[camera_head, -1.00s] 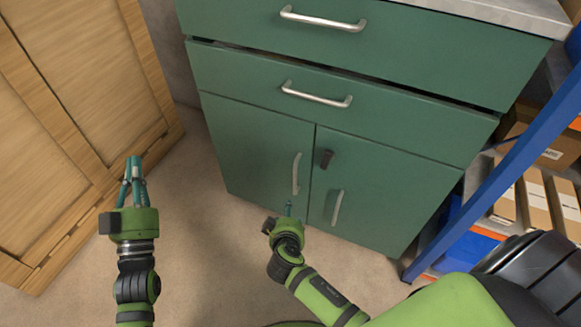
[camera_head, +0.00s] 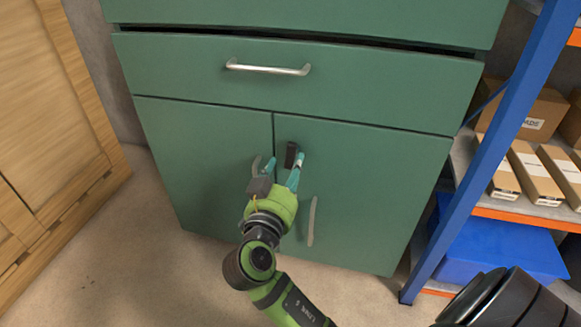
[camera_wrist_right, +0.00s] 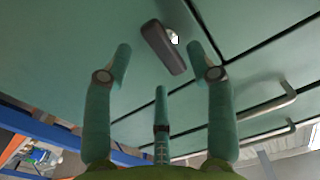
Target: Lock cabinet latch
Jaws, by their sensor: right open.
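The green cabinet (camera_head: 215,120) has two lower doors under its drawers, both closed. The dark latch (camera_head: 291,154) sits near the top of the right door, beside the gap between the doors, and looks roughly upright. My right gripper (camera_head: 284,168) is just below and at the latch. In the right wrist view the latch (camera_wrist_right: 163,47) lies between and just beyond the spread fingers of the right gripper (camera_wrist_right: 162,62), which is open and empty. Whether any finger touches the latch I cannot tell. My left gripper is out of view.
The right door's handle (camera_head: 311,221) hangs right of my gripper; the left door's handle is partly hidden behind it. A blue shelf post (camera_head: 490,150) with boxes (camera_head: 535,172) stands at the right. Wooden panels (camera_head: 45,130) stand at the left.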

